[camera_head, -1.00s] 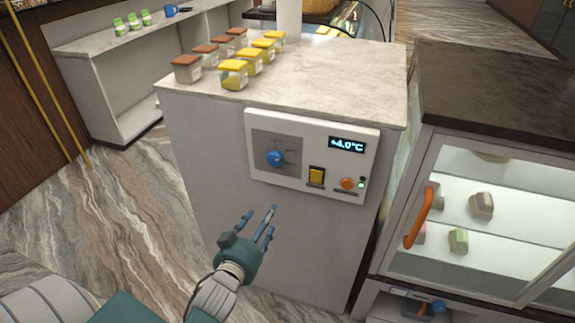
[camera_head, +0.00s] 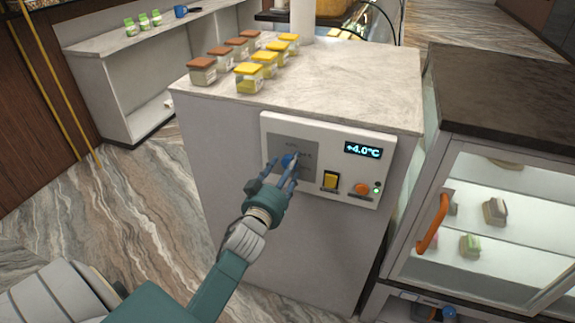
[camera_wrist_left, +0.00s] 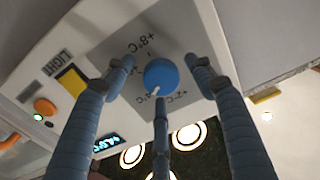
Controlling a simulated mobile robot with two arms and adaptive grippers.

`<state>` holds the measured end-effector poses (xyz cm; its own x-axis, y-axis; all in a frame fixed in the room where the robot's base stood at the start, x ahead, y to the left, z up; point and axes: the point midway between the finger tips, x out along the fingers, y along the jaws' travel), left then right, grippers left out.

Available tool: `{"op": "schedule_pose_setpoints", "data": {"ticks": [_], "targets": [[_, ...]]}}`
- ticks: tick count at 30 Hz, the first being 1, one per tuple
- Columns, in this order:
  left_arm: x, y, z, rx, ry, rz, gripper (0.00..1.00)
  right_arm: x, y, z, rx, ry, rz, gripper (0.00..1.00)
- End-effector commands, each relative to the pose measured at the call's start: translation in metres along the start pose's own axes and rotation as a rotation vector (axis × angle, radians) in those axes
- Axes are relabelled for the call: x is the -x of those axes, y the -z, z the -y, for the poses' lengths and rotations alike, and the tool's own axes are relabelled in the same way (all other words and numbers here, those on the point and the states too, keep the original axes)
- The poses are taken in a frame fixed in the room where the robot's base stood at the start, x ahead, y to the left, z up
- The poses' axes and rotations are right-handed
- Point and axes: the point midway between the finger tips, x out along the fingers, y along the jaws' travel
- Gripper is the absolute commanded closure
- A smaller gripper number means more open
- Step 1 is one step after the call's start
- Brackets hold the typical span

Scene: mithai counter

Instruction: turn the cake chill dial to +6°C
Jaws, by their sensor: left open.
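The blue dial (camera_head: 289,161) sits on a grey plate at the left of the white control panel (camera_head: 326,199). The display (camera_head: 363,150) reads +4.0°C. My left gripper (camera_head: 280,176) is at the dial, its fingers partly covering it. In the left wrist view the blue dial (camera_wrist_left: 161,75) lies between the spread, open fingers of my left gripper (camera_wrist_left: 160,85). Its white pointer mark and the printed marks +8°C and +2°C show there. The fingers look apart from the dial at the sides; whether the lower one touches it I cannot tell. My right gripper is not in view.
A yellow switch (camera_head: 330,180) and an orange knob (camera_head: 361,188) sit right of the dial. Several jars with brown and yellow lids stand on the counter top (camera_head: 340,85). A glass cabinet (camera_head: 480,225) with an orange handle (camera_head: 433,222) stands at the right.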

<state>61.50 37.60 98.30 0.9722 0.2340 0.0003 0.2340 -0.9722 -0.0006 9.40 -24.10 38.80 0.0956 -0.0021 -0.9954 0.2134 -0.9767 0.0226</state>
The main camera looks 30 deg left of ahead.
Motion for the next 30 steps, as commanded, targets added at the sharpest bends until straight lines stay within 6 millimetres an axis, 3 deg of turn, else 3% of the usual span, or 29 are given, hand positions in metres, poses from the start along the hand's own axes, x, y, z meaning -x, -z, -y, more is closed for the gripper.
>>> {"op": "schedule_pose_setpoints", "data": {"ticks": [10, 17, 30], "targets": [[-0.005, 0.0, 0.0, 0.0, 0.0, 0.0, 0.44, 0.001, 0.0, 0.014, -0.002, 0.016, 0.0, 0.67], [-0.004, -0.001, 0.0, 0.0, 0.0, 0.001, 0.89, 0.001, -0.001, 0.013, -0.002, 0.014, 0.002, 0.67], [-0.004, -0.003, 0.0, -0.066, 0.0, 0.006, 0.89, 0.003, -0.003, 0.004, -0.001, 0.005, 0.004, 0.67]]}}
